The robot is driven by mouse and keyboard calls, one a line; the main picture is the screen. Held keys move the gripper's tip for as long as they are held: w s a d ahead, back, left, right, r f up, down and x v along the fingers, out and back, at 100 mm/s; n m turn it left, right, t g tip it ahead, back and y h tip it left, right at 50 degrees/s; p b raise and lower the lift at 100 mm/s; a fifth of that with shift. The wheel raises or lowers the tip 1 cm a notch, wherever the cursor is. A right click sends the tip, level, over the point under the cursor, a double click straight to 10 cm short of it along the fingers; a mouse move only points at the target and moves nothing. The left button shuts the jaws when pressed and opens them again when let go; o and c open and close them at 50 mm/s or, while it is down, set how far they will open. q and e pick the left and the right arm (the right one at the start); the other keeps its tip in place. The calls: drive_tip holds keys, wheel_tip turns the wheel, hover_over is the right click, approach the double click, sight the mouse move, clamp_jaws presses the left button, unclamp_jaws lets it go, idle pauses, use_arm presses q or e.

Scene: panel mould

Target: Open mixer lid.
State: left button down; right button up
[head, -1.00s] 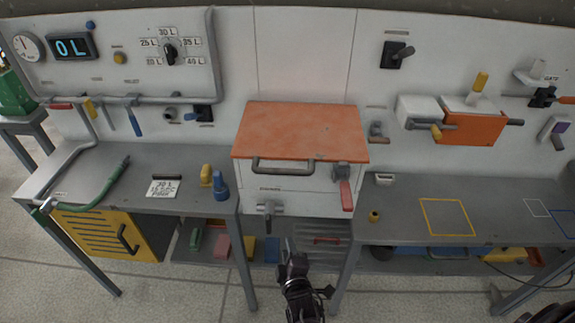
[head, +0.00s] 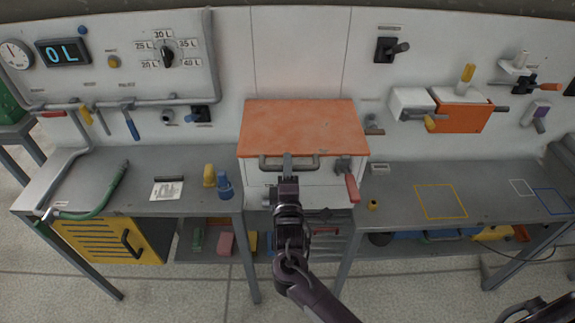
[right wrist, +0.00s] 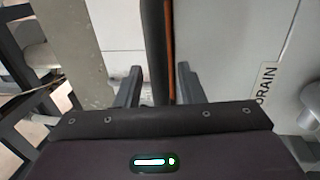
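The mixer is a white box with a flat orange lid (head: 303,127), in the middle of the bench in the head view. The lid lies shut on top. A dark bar handle (head: 270,164) runs along the lid's front edge. In the right wrist view my right gripper (right wrist: 158,75) is open, with the dark handle bar (right wrist: 157,40) running between and just beyond the fingertips. Contact cannot be told. My left gripper is not in view.
A red lever (head: 352,187) hangs at the mixer's front right. Blue (head: 224,187) and yellow (head: 209,176) items stand on the left bench. The right bench top has a yellow outlined square (head: 440,202) and is mostly clear. A yellow louvred cabinet (head: 100,239) is below left.

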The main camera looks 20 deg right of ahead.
drive_tip(key=shift+d, duration=0.1)
clamp_jaws()
drive_tip(key=shift+w, duration=0.1)
